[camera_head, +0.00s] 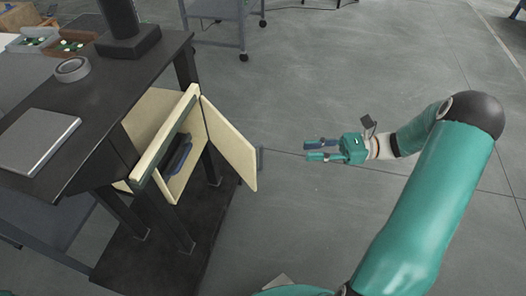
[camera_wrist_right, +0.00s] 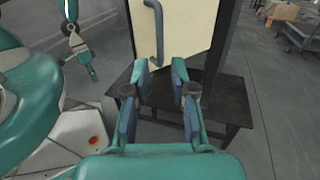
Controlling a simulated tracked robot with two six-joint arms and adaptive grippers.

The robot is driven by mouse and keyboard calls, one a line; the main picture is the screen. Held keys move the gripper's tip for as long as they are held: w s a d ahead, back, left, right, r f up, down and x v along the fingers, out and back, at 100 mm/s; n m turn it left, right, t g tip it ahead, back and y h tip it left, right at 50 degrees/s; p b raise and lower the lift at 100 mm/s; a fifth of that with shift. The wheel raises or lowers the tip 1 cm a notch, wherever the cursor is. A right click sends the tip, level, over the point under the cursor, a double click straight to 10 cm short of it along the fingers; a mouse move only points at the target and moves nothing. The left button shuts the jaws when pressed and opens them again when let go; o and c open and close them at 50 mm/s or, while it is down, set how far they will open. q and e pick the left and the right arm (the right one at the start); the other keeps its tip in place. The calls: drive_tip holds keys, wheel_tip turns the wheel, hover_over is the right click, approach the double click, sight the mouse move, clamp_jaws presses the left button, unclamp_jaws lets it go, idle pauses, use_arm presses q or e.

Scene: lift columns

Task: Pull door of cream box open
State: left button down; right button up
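The cream box (camera_head: 148,158) is mounted under the dark table. Its cream door (camera_head: 229,146) stands open, swung out to the right, and a dark blue object (camera_head: 178,156) shows inside. The door's grey handle (camera_head: 260,159) is on its outer face; the handle also shows in the right wrist view (camera_wrist_right: 155,30). My right gripper (camera_head: 308,150) is open and empty, to the right of the handle and apart from it, fingers pointing at the door. In the right wrist view, a gripper that seems to be my left one (camera_wrist_right: 92,73) hangs at the upper left; its opening is unclear.
The dark table (camera_head: 100,95) carries a closed grey laptop-like slab (camera_head: 35,141), a round roll (camera_head: 71,69) and bins (camera_head: 68,47). A grey cart (camera_head: 216,12) stands at the back. The floor right of the door is clear.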

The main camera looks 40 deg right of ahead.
sight(261, 166)
drive_tip(key=b+x, duration=0.2)
drive_tip(key=x, duration=1.1)
drive_tip(key=shift+w+a, duration=0.15)
drive_tip(key=shift+a, duration=0.05)
clamp_jaws()
